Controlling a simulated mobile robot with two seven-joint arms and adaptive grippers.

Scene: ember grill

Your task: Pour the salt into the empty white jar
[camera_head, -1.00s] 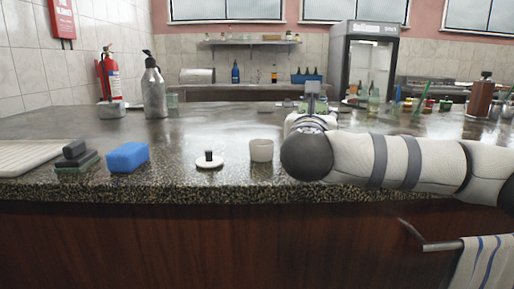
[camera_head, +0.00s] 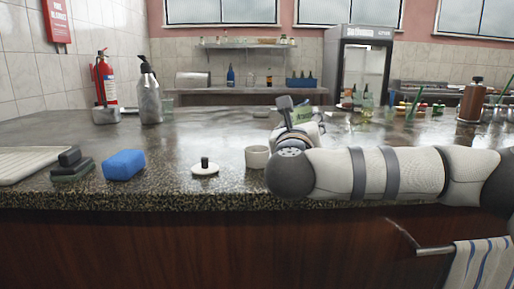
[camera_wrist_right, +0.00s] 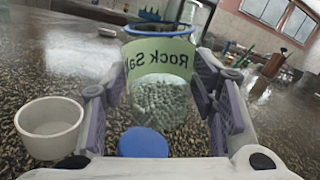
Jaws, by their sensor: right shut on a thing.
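My right gripper (camera_head: 294,118) is shut on a clear jar with a green "Rock Salt" label (camera_wrist_right: 160,58), a blue rim and coarse pale grains. The jar looks tilted, above the counter. The empty white jar (camera_head: 257,157) stands upright and open just left of my right wrist. It also shows at the left in the right wrist view (camera_wrist_right: 50,128), apart from the salt jar. A blue disc (camera_wrist_right: 143,142) shows below the salt jar. My left gripper is not in view.
A white lid with a black knob (camera_head: 205,168) lies left of the white jar. A blue sponge (camera_head: 124,165) and a dark scrubber (camera_head: 71,166) are farther left. A soap bottle (camera_head: 149,95) stands behind. The speckled counter (camera_head: 215,135) is clear between them.

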